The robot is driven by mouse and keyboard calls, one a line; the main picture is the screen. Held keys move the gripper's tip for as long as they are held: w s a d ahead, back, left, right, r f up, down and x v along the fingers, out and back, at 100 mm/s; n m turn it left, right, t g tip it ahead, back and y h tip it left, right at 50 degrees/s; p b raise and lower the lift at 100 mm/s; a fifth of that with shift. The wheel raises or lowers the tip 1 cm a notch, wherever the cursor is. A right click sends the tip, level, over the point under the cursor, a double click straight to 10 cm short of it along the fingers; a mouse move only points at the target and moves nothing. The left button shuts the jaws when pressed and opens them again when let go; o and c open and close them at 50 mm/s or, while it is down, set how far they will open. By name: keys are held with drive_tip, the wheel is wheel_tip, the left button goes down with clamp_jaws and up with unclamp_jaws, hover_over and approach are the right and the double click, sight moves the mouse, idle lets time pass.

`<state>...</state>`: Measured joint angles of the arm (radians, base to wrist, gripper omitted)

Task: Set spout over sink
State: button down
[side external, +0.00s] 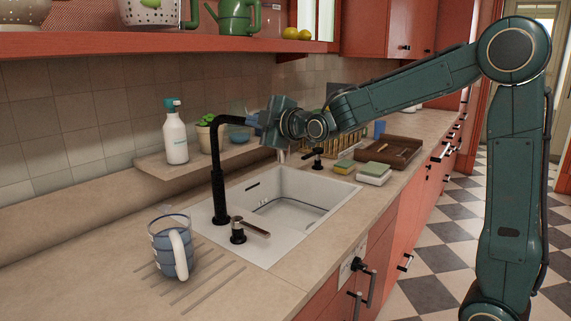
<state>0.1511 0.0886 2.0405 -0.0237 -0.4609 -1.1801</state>
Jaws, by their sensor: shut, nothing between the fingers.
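The black faucet (217,180) stands at the left rim of the white sink (330,187). Its column is upright, and its spout (233,118) bends off to the right at the top. The spout's outer end is beside my gripper (254,119), partly hidden by it. From this view I cannot tell whether they touch, or whether the spout's end is above the basin or toward its back rim. My gripper is shut and empty, its small fingertips pointing left at the spout. A lever handle (250,229) sits in front of the faucet base.
A glass mug (170,256) stands on the counter at front left. A soap bottle (175,138) and potted plant (205,130) stand on a ledge behind. A red shelf (120,44) hangs above.

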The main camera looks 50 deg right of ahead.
drive_tip(key=w+d+n+y, duration=0.1)
drive_tip(key=w+d, duration=0.4)
drive_tip(key=d, duration=0.3)
drive_tip(key=w+d+n+y, duration=0.1)
drive_tip(key=w+d+y, duration=0.1)
drive_tip(key=w+d, duration=0.4)
drive_tip(key=d, duration=0.3)
drive_tip(key=shift+w+d+r, duration=0.15)
drive_tip(key=shift+w+d, duration=0.1)
drive_tip(key=shift+d, duration=0.05)
idle(0.5)
idle(0.3)
drive_tip(key=shift+s+r, duration=0.1)
drive_tip(key=shift+s, duration=0.1)
drive_tip(key=s+d+r, duration=0.2)
drive_tip(key=s+d, duration=0.6)
drive_tip(key=shift+d+r+y, duration=0.35)
drive_tip(key=shift+r+y, duration=0.05)
idle(0.4)
